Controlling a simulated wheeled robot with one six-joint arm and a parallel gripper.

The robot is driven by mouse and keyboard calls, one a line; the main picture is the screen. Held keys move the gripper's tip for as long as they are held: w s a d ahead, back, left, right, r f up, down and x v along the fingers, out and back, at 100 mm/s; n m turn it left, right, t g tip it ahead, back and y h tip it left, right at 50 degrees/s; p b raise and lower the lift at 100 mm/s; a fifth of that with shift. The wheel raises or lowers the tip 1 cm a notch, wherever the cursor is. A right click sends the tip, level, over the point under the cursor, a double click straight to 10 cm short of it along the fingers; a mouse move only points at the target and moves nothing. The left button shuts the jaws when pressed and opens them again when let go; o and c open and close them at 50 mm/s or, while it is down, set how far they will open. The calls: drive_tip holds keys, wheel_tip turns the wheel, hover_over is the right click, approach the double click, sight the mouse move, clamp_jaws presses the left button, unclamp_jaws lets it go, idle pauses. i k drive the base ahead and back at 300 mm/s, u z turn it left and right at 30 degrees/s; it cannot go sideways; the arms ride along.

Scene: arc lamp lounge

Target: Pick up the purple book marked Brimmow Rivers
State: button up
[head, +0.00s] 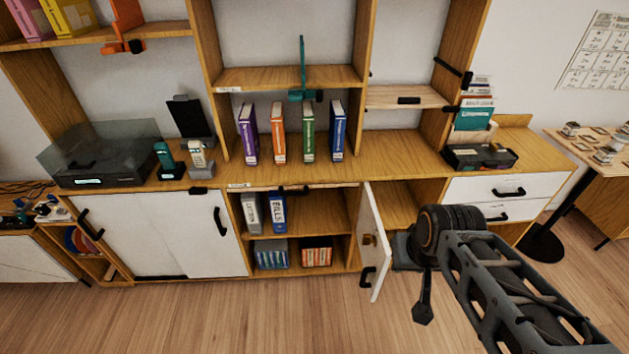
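A purple book (247,136) stands upright at the left end of a short row of books in the open middle bay of the wall unit. Its spine has pale lettering too small to read. My arm reaches in from the lower right, and its end (423,307) is low in front of the cabinet, to the right of and well apart from the purple book. I see no clear pair of fingers there, so I cannot tell whether my gripper is open or shut.
An orange book (278,134), a green book (308,133) and a blue book (338,131) stand right of the purple one, with gaps between. A teal hook-like object (303,94) hangs above. A white cabinet door (371,240) is open into the room. The counter before the books is clear.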

sight(246, 120)
drive_tip(key=u, duration=0.4)
drive_tip(key=k, duration=1)
drive_tip(key=u, duration=1.65)
drive_tip(key=i, duration=2.85)
drive_tip(key=z, duration=1.6)
drive_tip(key=i, duration=0.85)
drive_tip(key=z, duration=0.95)
